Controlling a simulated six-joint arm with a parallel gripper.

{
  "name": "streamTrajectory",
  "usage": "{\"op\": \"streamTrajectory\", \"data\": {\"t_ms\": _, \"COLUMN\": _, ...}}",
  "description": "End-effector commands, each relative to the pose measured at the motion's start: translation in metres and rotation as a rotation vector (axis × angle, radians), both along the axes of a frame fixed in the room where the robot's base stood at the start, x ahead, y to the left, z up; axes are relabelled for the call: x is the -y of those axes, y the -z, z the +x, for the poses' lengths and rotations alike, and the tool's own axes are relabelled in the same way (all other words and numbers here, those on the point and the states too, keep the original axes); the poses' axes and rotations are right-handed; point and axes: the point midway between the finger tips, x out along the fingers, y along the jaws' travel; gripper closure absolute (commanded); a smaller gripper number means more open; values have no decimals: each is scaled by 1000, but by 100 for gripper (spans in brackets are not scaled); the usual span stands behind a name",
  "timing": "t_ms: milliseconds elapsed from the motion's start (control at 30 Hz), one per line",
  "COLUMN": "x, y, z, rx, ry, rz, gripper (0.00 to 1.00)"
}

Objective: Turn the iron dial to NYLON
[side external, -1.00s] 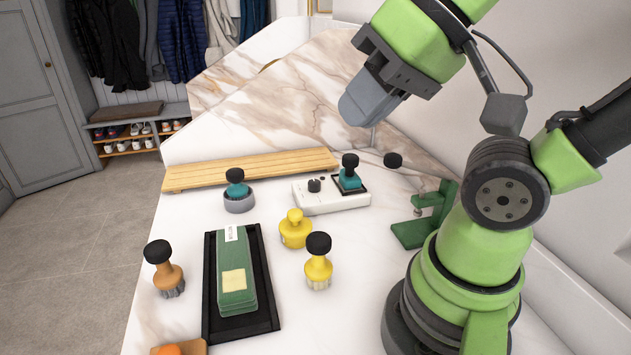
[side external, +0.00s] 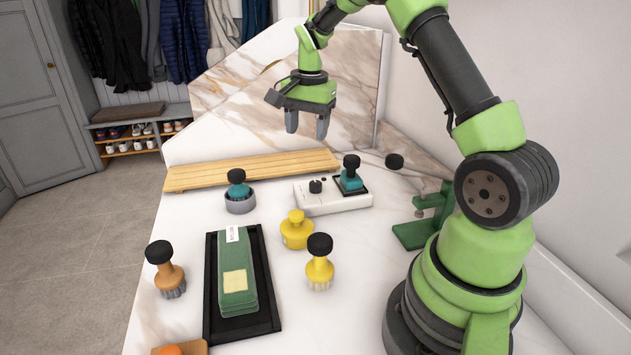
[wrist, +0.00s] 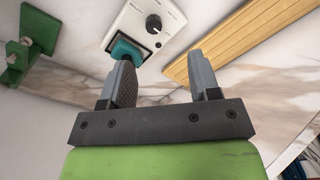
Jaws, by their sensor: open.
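The iron dial is a small black knob (side external: 315,186) on the white control box (side external: 335,203), left of the teal iron in the side view. In the wrist view the dial (wrist: 154,24) shows a light pointer line, and the lettering around it is too small to read. The teal iron (side external: 351,179) with a black knob handle sits in a dark-rimmed holder at the box's right end. My gripper (side external: 307,134) is above and behind the box, pointing down, fingers apart and empty. In the wrist view my gripper (wrist: 165,80) has one finger overlapping the teal iron (wrist: 124,50) in the picture.
A wooden slatted rack (side external: 250,170) lies behind the box. A teal-topped tool (side external: 238,190) in a grey cup, yellow pieces (side external: 297,232), a brush (side external: 319,270) and a green clamp stand (side external: 425,228) surround it. A black tray (side external: 264,318) holds a green block.

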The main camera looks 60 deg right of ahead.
Motion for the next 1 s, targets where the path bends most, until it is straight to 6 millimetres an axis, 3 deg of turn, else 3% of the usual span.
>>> {"op": "streamTrajectory", "data": {"t_ms": 100, "x": 21, "y": 31, "z": 0, "rx": -47, "ry": 87, "rz": 14, "gripper": 44}}
{"op": "streamTrajectory", "data": {"t_ms": 233, "x": 30, "y": 46, "z": -1, "rx": -70, "ry": 131, "rz": 19, "gripper": 44}}
{"op": "streamTrajectory", "data": {"t_ms": 367, "x": 32, "y": 58, "z": -2, "rx": -75, "ry": 138, "rz": 21, "gripper": 44}}
{"op": "streamTrajectory", "data": {"t_ms": 800, "x": 31, "y": 132, "z": -2, "rx": -74, "ry": 136, "rz": 21, "gripper": 44}}
{"op": "streamTrajectory", "data": {"t_ms": 1000, "x": 31, "y": 146, "z": -1, "rx": -72, "ry": 135, "rz": 19, "gripper": 44}}
